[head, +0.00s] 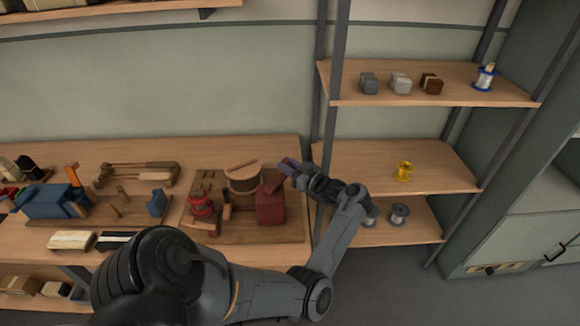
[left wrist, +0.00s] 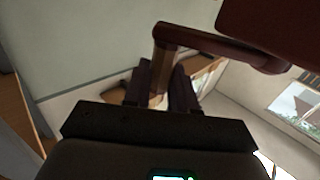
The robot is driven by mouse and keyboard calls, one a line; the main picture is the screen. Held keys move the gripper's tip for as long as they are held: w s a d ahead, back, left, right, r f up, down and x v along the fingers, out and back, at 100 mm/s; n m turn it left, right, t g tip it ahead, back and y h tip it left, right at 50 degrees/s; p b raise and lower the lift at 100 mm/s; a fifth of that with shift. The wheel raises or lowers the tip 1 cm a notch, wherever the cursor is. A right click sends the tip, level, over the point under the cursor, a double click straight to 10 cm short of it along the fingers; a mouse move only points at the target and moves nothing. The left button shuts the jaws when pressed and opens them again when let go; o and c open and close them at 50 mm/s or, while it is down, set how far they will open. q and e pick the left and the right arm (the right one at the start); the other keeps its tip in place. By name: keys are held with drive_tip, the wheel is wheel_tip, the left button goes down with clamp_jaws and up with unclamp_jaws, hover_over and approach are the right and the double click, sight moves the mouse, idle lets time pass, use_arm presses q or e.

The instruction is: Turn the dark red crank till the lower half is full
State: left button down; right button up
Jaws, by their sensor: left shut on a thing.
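The tufting machine stands on a wooden board (head: 243,235) on the bench. Its dark red box (head: 270,206) is at the right, beside a round wooden drum (head: 243,178). A red spool-like part (head: 202,207) is at the left. The dark red crank (left wrist: 215,42) shows in the left wrist view as a bent bar with its handle running down between the fingers. My left gripper (head: 289,168) is at the upper right of the red box, shut on the crank handle; it also shows in the left wrist view (left wrist: 161,82). The lower half cannot be clearly made out. My right gripper is not in view.
Blue tools (head: 52,201), a wooden rack (head: 138,174) and brush blocks (head: 71,240) lie left on the bench. My arm crosses the bench front.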

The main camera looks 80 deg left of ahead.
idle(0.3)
use_arm(q)
drive_tip(key=c, duration=1)
unclamp_jaws()
drive_tip(key=shift+o, duration=0.2)
drive_tip(key=shift+w, duration=0.1)
drive_tip(key=v, duration=1)
drive_tip(key=shift+w+d+b, duration=0.2)
drive_tip(key=shift+d+b, duration=0.1)
drive_tip(key=shift+b, duration=0.1)
